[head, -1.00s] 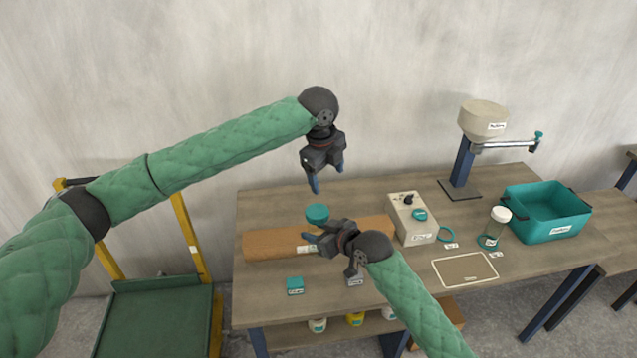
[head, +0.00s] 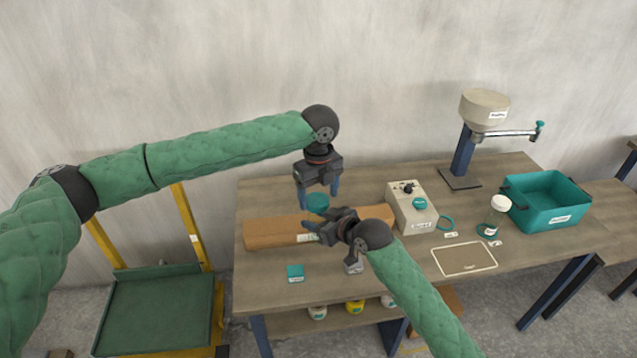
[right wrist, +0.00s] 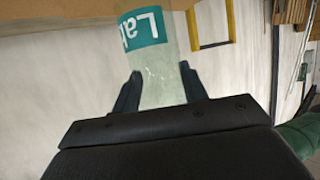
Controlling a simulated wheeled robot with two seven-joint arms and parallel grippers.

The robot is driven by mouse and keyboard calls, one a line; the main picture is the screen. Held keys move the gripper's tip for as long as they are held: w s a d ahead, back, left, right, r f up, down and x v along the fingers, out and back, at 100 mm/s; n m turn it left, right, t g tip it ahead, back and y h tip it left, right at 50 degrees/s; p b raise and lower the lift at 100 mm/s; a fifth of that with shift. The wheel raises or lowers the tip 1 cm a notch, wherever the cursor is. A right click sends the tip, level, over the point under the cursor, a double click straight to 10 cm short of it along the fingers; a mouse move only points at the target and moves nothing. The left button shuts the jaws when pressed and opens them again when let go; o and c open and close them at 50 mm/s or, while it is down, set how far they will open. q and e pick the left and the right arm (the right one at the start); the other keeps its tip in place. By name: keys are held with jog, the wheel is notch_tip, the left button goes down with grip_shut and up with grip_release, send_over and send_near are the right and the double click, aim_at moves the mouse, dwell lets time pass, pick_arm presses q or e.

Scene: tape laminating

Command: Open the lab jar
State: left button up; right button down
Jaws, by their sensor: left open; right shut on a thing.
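The lab jar's teal lid (head: 317,202) shows above my right gripper (head: 322,226) in the head view; most of the jar's body is hidden there. In the right wrist view the clear jar (right wrist: 162,82) with a teal and white label (right wrist: 146,27) sits between the fingers of my right gripper (right wrist: 160,95), which is shut on it. My left gripper (head: 318,193) points down from above, open, its fingers spread to either side of the lid. I cannot tell whether they touch the lid.
A control box (head: 410,208), a white-capped jar (head: 499,212), a teal bin (head: 550,218) and a framed mat (head: 464,259) stand or lie to the right.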

pick_arm(q)
jog(key=shift+f, duration=0.5)
jog(key=c, duration=1)
jog(key=n, duration=0.5)
jog(key=shift+d+n, duration=0.15)
jog(key=shift+n, duration=0.15)
jog(key=n, duration=0.4)
jog(key=shift+w+r, duration=0.1)
jog(key=shift+w, duration=0.05)
jog(key=o, duration=1.1)
